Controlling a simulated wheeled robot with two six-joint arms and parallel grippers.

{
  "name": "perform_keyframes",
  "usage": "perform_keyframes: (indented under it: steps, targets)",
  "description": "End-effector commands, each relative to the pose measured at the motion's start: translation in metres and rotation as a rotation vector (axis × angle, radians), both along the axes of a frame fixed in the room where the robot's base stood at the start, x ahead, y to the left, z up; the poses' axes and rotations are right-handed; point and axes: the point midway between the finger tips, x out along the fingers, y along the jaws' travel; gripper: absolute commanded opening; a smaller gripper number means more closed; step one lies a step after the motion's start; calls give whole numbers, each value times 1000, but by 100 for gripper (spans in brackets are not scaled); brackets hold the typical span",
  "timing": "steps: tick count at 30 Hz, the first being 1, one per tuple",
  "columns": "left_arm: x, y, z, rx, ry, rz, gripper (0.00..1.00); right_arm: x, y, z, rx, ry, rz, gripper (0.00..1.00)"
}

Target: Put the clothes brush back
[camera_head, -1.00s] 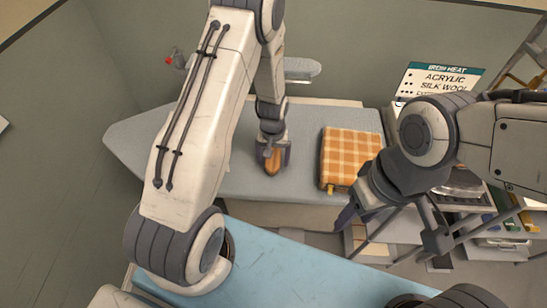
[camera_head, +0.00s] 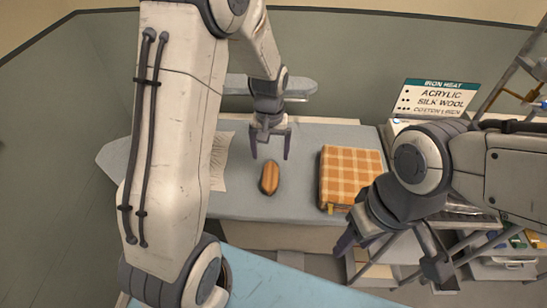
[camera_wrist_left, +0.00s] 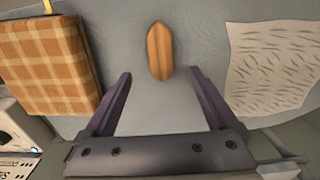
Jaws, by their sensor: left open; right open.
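The clothes brush (camera_head: 269,178) has an orange-brown wooden back and lies on the grey ironing board (camera_head: 300,205). In the left wrist view the brush (camera_wrist_left: 160,52) lies ahead of the fingertips, about midway between them, with nothing touching it. My left gripper (camera_head: 270,155) is open and empty, just behind the brush in the head view; its two fingers also show in the left wrist view (camera_wrist_left: 160,85). My right gripper (camera_head: 388,262) is open and empty, in front of the board at the right.
An orange checked folded cloth or pad (camera_head: 350,175) lies right of the brush. A pale patterned cloth (camera_head: 222,160) lies to the left, partly behind my left arm. An iron heat sign (camera_head: 437,97) stands back right. A blue surface (camera_head: 285,272) is in front.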

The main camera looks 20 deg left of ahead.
Motion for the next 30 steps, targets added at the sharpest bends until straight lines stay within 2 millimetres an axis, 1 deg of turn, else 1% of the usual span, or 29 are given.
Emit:
perform_keyframes:
  steps: [2,5,6,8,9,11,12,15,18,21,22,30]
  targets:
    - [-5,-13,12,-2,-6,-39,92,0,0,0,0,0,0,50]
    - [-27,-46,37,-10,-16,-155,92,0,0,0,0,0,0,50]
    - [-42,-63,49,-15,-21,-222,92,0,0,0,0,0,0,50]
    - [-70,-88,67,-24,-27,-333,92,0,0,0,0,0,0,50]
    - [-90,-102,77,-31,-32,-409,92,0,0,0,0,0,0,50]
    - [-122,-119,90,-41,-35,-520,92,0,0,0,0,0,0,50]
    - [-142,-127,97,-48,-37,-590,92,0,0,0,0,0,0,50]
    - [-186,-138,109,-64,-41,-742,92,0,0,0,0,0,0,50]
    - [-216,-140,113,-76,-43,-846,92,0,0,0,0,0,0,50]
    - [-232,-141,115,-82,-41,-899,92,0,0,0,0,0,0,50]
    - [-234,-141,115,-83,-41,-908,92,0,0,0,0,0,0,50]
    - [-235,-141,115,-84,-40,-913,92,0,0,0,0,0,0,50]
